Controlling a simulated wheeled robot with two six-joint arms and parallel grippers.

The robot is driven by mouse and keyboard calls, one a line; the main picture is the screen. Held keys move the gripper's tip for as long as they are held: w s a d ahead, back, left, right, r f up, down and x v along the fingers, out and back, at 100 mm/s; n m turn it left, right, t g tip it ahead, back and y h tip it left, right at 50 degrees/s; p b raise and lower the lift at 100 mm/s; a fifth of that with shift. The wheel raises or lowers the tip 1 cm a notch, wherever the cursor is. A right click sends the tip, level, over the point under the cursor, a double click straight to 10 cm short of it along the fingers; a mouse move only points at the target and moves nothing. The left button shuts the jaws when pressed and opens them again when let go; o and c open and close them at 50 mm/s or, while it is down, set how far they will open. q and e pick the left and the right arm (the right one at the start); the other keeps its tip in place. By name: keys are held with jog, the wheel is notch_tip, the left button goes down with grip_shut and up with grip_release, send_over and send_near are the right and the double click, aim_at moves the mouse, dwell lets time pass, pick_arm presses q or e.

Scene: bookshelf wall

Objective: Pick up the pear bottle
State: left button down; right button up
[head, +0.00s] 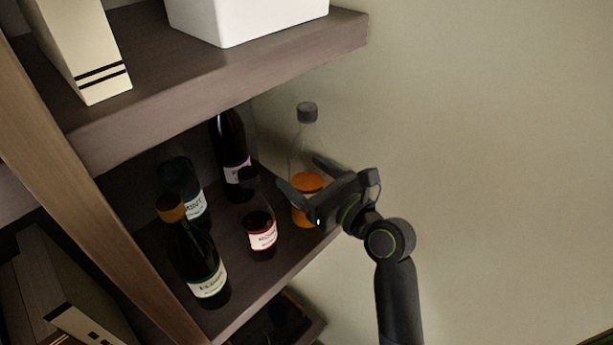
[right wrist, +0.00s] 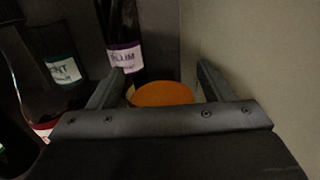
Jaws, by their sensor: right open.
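A clear bottle with a dark cap (head: 307,113) and orange contents stands upright at the right end of the lower shelf. I cannot read its label, and no visible label reads pear. Its orange contents (right wrist: 163,94) also show in the right wrist view. My right gripper (head: 298,170) is open, with its fingers reaching to either side of this bottle. In the right wrist view my right gripper (right wrist: 160,68) has the orange between its fingers. Contact cannot be told. My left gripper is not in view.
A dark bottle with a plum label (head: 237,173) stands behind. A small red-labelled bottle (head: 261,239), a teal-labelled bottle (head: 195,206) and a front dark bottle (head: 208,284) stand to the left. The upper shelf (head: 290,62) overhangs them. Bare wall (head: 500,150) lies right.

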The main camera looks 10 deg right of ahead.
jog(key=shift+c, duration=0.2)
jog(key=c, duration=1.2)
jog(key=shift+r, duration=0.1)
jog(key=shift+r, duration=0.15)
